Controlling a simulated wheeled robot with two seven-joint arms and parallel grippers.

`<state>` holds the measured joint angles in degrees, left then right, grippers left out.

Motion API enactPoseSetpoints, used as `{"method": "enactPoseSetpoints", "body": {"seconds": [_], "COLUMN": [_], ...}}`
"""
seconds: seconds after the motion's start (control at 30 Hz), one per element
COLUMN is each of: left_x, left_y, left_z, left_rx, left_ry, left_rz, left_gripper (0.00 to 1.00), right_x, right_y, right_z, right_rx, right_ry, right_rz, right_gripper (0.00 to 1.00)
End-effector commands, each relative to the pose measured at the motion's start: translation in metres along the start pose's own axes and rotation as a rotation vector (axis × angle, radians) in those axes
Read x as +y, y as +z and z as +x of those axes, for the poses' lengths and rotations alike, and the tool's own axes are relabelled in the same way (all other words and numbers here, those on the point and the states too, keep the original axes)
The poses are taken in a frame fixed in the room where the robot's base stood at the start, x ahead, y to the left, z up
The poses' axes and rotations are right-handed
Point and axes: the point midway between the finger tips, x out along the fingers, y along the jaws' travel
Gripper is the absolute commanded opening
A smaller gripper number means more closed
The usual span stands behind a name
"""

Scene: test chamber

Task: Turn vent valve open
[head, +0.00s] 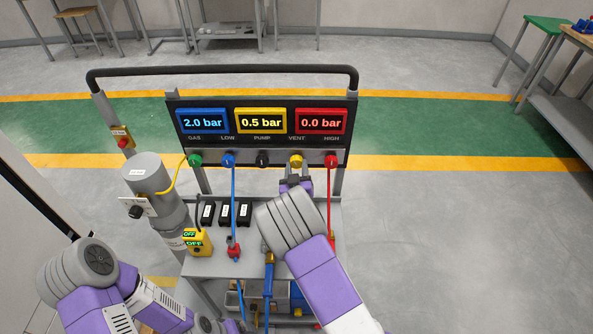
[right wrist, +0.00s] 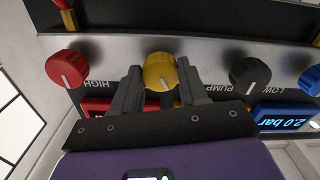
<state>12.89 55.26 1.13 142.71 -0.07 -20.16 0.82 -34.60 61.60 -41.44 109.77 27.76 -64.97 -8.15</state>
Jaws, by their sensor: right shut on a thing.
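The vent valve is a yellow knob (head: 296,160) under the word VENT on the panel, between the black and red knobs. In the right wrist view the yellow knob (right wrist: 159,71) sits between the two dark fingers of my right gripper (right wrist: 157,82), which is shut on it. A white pointer line on its face runs towards the picture's bottom. In the head view my right gripper (head: 296,180) reaches up to the knob from below, partly covered by my forearm. My left arm is at the lower left; its fingers do not show.
The panel displays read 2.0 bar on blue (head: 203,121), 0.5 bar on yellow (head: 261,121) and 0.0 bar on red (head: 321,121). Green (head: 195,160), blue (head: 228,160), black (head: 262,159) and red (head: 331,160) knobs share the row. Blue and red hoses hang below.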

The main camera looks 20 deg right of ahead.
Motion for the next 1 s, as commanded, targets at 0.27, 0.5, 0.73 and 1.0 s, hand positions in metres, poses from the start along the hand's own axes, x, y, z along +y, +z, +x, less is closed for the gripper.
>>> {"method": "enactPoseSetpoints", "body": {"seconds": [0.27, 0.5, 0.73, 1.0], "left_x": [-0.0016, -0.0019, -0.0017, -0.0014], "left_y": [-0.0002, -0.0002, -0.0002, -0.0002], "left_z": [0.0044, 0.0051, 0.0046, 0.0037], "left_rx": [0.000, 0.000, 0.000, 0.000], "left_ry": [0.000, 0.000, 0.000, 0.000], "left_rz": [0.000, 0.000, 0.000, 0.000], "left_gripper": [0.94, 0.94, 0.94, 0.94], "right_x": [0.0003, 0.0012, 0.0016, 0.0022], "right_y": [-0.0001, -0.0005, -0.0012, -0.0019], "right_z": [-0.0002, -0.0002, -0.0003, -0.0002], "right_rx": [0.001, 0.001, 0.001, 0.001], "right_ry": [-0.001, -0.001, -0.001, -0.001], "right_rz": [-0.265, -0.495, -0.709, -0.918], "right_gripper": [0.13, 0.13, 0.13, 0.13]}}
